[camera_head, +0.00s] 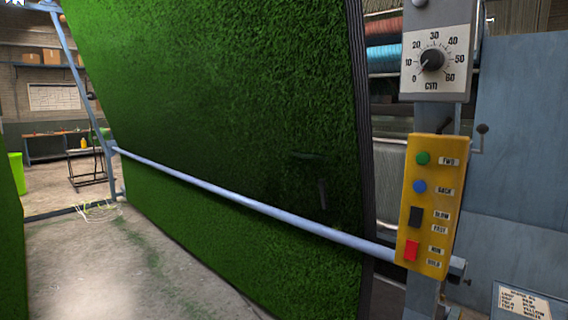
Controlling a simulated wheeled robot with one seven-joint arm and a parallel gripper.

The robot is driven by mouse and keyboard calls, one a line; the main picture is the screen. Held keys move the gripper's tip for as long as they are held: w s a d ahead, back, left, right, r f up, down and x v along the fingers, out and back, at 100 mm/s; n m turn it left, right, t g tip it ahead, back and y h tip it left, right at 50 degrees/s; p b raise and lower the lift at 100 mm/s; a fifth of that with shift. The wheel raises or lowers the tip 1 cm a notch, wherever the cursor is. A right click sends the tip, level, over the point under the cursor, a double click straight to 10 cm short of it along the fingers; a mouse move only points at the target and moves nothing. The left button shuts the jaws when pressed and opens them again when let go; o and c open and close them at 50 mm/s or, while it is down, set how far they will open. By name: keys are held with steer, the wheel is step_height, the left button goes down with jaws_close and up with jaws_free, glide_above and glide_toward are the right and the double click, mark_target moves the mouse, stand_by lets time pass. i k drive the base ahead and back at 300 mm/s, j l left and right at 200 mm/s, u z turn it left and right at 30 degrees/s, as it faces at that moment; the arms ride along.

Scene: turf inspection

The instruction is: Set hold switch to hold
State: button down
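The hold switch (411,250) is a red rocker at the bottom of a yellow control box (432,204) at the right. Labels beside it seem to read RUN at its upper end and HOLD at its lower end. I cannot tell which end is pressed in. Above it on the box are a black SLOW/FAST rocker (415,217), a blue BACK button (419,186) and a green FWD button (423,158). My gripper is not in view.
A dial marked in cm (432,59) sits above the box on a grey post. A long pale rail (250,205) crosses in front of a large green turf sheet (220,90) and ends near the box. A small lever (482,129) sticks out at the right. Concrete floor lies open at left.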

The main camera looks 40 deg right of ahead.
mark_target(411, 247)
steer(key=z, duration=1.3)
